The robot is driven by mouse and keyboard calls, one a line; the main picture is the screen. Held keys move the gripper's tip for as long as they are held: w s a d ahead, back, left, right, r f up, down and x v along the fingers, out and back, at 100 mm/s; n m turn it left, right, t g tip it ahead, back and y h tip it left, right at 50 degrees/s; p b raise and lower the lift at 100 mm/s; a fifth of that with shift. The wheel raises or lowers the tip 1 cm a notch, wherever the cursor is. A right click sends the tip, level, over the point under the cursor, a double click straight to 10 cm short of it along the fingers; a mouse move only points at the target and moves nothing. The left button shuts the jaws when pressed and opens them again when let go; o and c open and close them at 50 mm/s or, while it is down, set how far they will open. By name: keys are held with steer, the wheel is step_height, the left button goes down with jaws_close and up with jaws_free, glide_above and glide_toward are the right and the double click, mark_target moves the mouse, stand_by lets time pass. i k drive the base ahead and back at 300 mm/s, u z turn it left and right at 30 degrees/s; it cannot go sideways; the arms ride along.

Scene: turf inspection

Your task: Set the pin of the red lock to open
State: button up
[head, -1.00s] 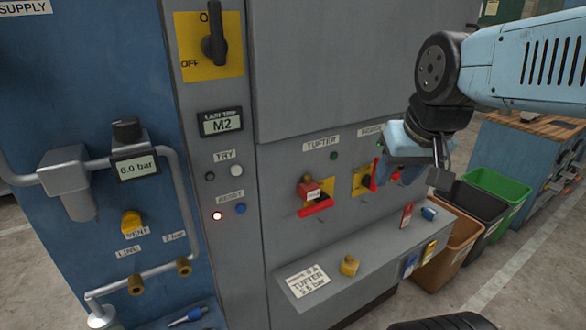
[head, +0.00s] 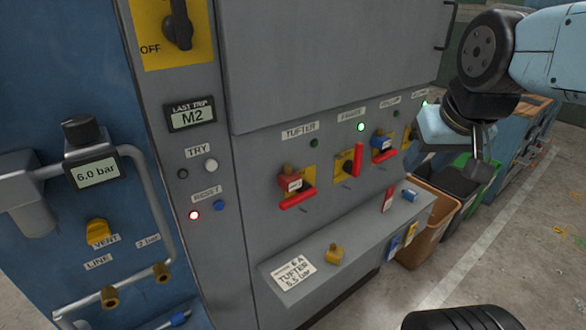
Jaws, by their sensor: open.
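The red lock (head: 290,182) is a small red padlock with a brown top and a pale label. It hangs on the yellow plate under the TUFTER label, just above a red handle (head: 297,198) that lies nearly level. Its pin is too small to make out. My gripper (head: 447,165) is open, with nothing seen between its fingers. It is in the air at the right, well apart from the red lock and in front of the panel's right end.
A blue lock (head: 382,144) hangs farther right, past an upright red handle (head: 358,160). The shelf (head: 318,285) below juts out, carrying a yellow lock (head: 334,254), a red tag (head: 389,199) and a small blue item (head: 410,194). Bins (head: 424,222) stand at right.

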mark_target(288, 167)
steer(key=u, duration=0.05)
steer(key=k, duration=1.25)
steer(key=u, duration=1)
steer(key=i, duration=1.5)
steer(key=z, duration=0.05)
